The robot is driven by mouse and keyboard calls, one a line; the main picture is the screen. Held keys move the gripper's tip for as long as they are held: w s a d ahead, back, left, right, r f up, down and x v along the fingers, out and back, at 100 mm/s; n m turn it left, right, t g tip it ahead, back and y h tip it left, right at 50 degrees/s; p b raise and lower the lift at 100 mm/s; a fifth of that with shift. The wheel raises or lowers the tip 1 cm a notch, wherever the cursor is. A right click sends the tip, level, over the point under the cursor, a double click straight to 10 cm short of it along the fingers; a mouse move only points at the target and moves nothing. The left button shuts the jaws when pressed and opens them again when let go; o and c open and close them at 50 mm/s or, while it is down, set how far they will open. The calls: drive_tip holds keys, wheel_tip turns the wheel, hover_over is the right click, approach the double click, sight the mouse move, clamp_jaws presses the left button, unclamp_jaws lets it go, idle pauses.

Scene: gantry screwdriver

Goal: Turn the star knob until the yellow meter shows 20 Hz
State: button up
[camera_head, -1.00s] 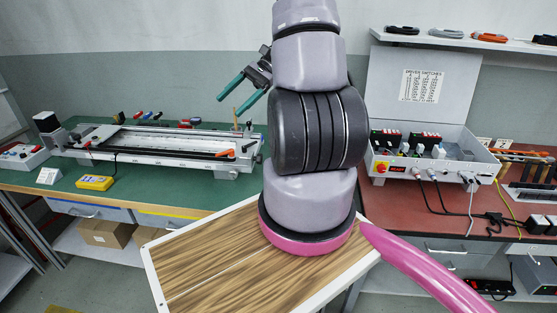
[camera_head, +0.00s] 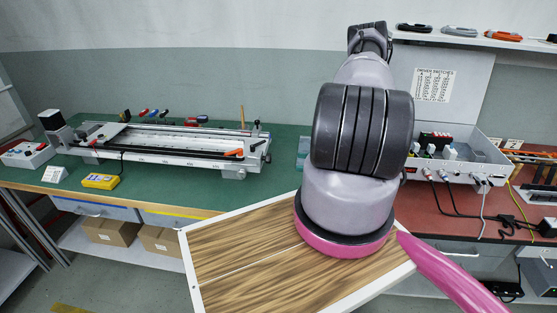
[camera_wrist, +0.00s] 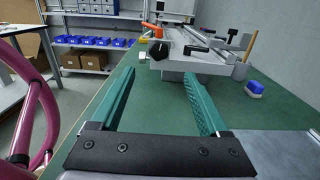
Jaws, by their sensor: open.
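The yellow meter (camera_head: 100,181) lies on the green bench in front of the long gantry rail (camera_head: 165,143), with a cable running to it. Its reading is too small to make out. In the wrist view a black star-shaped knob (camera_wrist: 160,50) sits on the near end of the gantry. My gripper (camera_wrist: 158,74) is open and empty, its two teal fingers reaching over the green bench toward that end. The knob is ahead of the fingers, apart from them. In the head view my arm hides most or all of the gripper.
A blue-and-white object (camera_wrist: 254,88) and a grey plate (camera_wrist: 280,148) are on the bench to the right of my fingers. Black levers (camera_wrist: 195,50) stick out from the gantry. A driver box (camera_head: 470,155) stands on the red bench. The green bench between my fingers is clear.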

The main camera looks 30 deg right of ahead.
sight(267, 159)
drive_tip(key=x, duration=1)
clamp_jaws()
